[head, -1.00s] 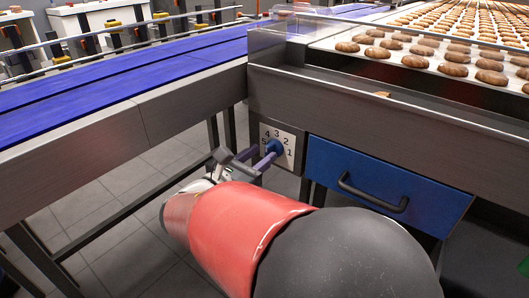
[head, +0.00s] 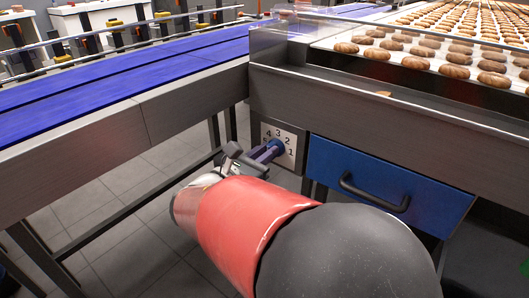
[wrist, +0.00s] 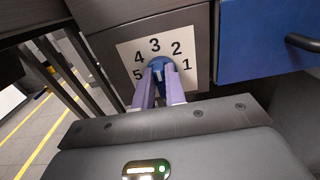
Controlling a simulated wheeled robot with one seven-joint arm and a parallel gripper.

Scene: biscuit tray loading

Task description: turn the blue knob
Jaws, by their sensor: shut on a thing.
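The blue knob (wrist: 158,67) sits on a white dial plate (wrist: 128,54) numbered 1 to 5, fixed to the grey metal side of the machine. The knob (head: 277,145) and plate (head: 291,134) also show in the head view, below the conveyor corner. My gripper (wrist: 159,76) reaches the knob, with its two purple fingers on either side of it and shut on it. In the head view my gripper (head: 270,149) partly covers the knob and the lower left of the plate. A light mark on the knob shows between the fingertips; which number it points at I cannot tell.
A blue drawer (head: 385,181) with a black handle (head: 372,196) is right of the dial. A blue conveyor (head: 120,82) runs at left, and biscuits (head: 456,72) lie on a belt at upper right. Dark frame legs stand left of the dial.

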